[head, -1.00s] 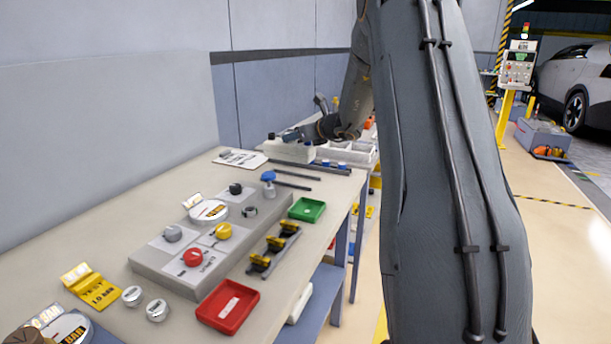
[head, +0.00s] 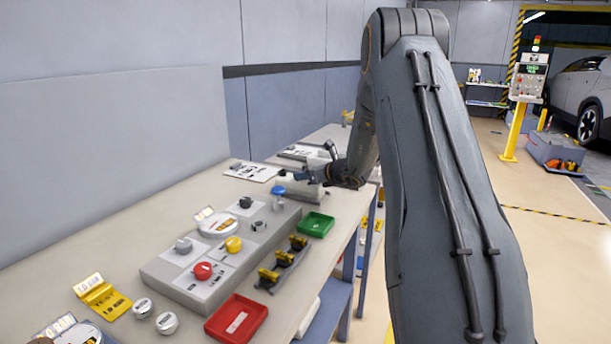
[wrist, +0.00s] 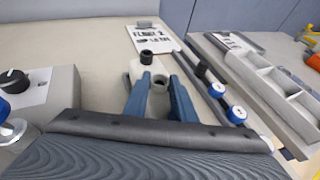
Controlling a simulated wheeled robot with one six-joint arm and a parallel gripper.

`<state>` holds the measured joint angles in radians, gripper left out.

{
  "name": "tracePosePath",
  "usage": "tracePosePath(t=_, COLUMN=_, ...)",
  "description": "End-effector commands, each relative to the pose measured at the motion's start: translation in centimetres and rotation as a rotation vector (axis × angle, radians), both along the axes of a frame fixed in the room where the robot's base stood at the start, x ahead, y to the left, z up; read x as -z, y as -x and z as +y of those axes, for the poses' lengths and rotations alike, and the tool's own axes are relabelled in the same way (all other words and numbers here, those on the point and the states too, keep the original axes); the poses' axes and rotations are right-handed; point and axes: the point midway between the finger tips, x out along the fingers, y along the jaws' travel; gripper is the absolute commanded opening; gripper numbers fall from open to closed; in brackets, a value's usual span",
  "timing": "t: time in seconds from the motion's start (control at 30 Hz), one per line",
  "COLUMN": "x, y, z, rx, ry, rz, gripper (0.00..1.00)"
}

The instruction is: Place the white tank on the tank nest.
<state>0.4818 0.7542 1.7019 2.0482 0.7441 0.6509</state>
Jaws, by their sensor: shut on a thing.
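The white tank (wrist: 149,71) with a black cap (wrist: 146,57) is between the blue fingers of my gripper (wrist: 160,92) in the wrist view. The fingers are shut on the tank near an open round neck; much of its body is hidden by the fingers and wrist. In the head view the pale tank (head: 297,188) hangs at or just above the bench under my gripper (head: 318,177), beyond the grey control block. I cannot tell whether it touches the bench. I cannot make out the tank nest with certainty in either view.
The grey control block (head: 183,277) with knobs stands nearer on the bench. A clipboard (wrist: 160,38) lies beyond the tank. A green tray (head: 316,225) and red tray (head: 236,320) sit near the front edge.

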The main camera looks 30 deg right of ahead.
Motion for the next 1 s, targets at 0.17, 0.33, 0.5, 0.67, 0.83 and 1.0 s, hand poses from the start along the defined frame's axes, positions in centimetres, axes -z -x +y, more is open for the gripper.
tracePosePath(t=0.17, x=0.2, y=0.0, z=0.0, rx=0.000, ry=0.000, rz=0.000, gripper=0.41)
tracePosePath(t=0.33, x=0.2, y=0.0, z=0.0, rx=0.000, ry=0.000, rz=0.001, gripper=0.43)
tracePosePath(t=0.5, x=-0.1, y=0.0, z=0.0, rx=0.000, ry=-0.001, rz=0.001, gripper=0.43)
tracePosePath(t=0.67, x=-0.8, y=1.7, z=-0.5, rx=0.002, ry=0.001, rz=-0.001, gripper=0.43)
tracePosePath(t=0.83, x=-2.2, y=4.9, z=-1.3, rx=0.003, ry=0.001, rz=-0.001, gripper=0.43)
tracePosePath(t=1.0, x=-3.4, y=8.0, z=-1.9, rx=0.003, ry=0.000, rz=-0.001, gripper=0.43)
